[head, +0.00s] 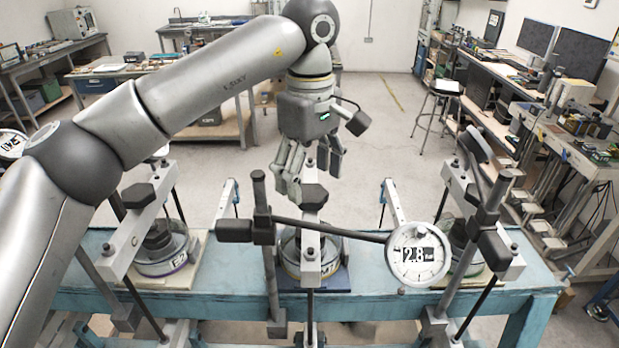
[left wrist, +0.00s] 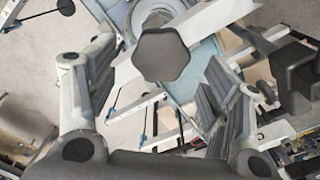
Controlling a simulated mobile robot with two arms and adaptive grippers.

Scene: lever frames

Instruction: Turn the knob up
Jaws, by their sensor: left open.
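A dark hexagonal knob (head: 311,196) sits on top of the middle lever frame on the blue bench in the head view. It also shows in the left wrist view, where the same dark hexagonal knob (left wrist: 160,54) lies between and beyond the finger tips. My left gripper (head: 312,172) is open just above and behind the knob, fingers pointing down. In the left wrist view the two fingers of my left gripper (left wrist: 158,88) are spread wide with nothing between the pads. Whether a finger touches the knob cannot be told. My right gripper is not in view.
A round dial (head: 417,255) reading 2.8 stands right of the middle frame. A dark bar (head: 330,229) crosses in front of it. Similar lever frames stand left and right on the blue bench (head: 385,304). The floor behind is mostly clear; a stool (head: 440,108) stands farther back.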

